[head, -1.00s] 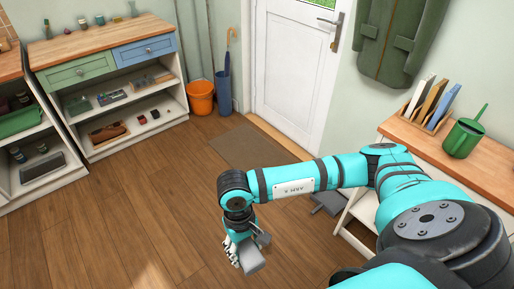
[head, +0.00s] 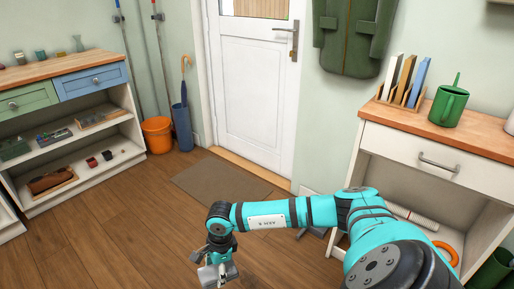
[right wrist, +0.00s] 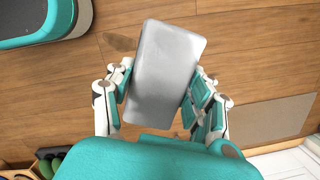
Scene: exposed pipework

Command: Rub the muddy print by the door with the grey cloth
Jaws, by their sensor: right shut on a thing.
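The grey cloth (right wrist: 165,70) is a pale, folded rectangular block between the fingers of my right gripper (right wrist: 160,92) in the right wrist view. In the head view my right gripper (head: 217,268) hangs low at the bottom, shut on the cloth (head: 212,276), above the wooden floor. The white door (head: 252,90) stands at the back, with a brown mat (head: 218,180) on the floor before it. My left gripper is not in view.
An orange bucket (head: 158,134) and a blue umbrella stand (head: 182,128) are left of the door. A shelf unit (head: 128,140) stands at left. A white cabinet (head: 375,137) with a wooden top is at right. The floor (head: 110,230) at left is clear.

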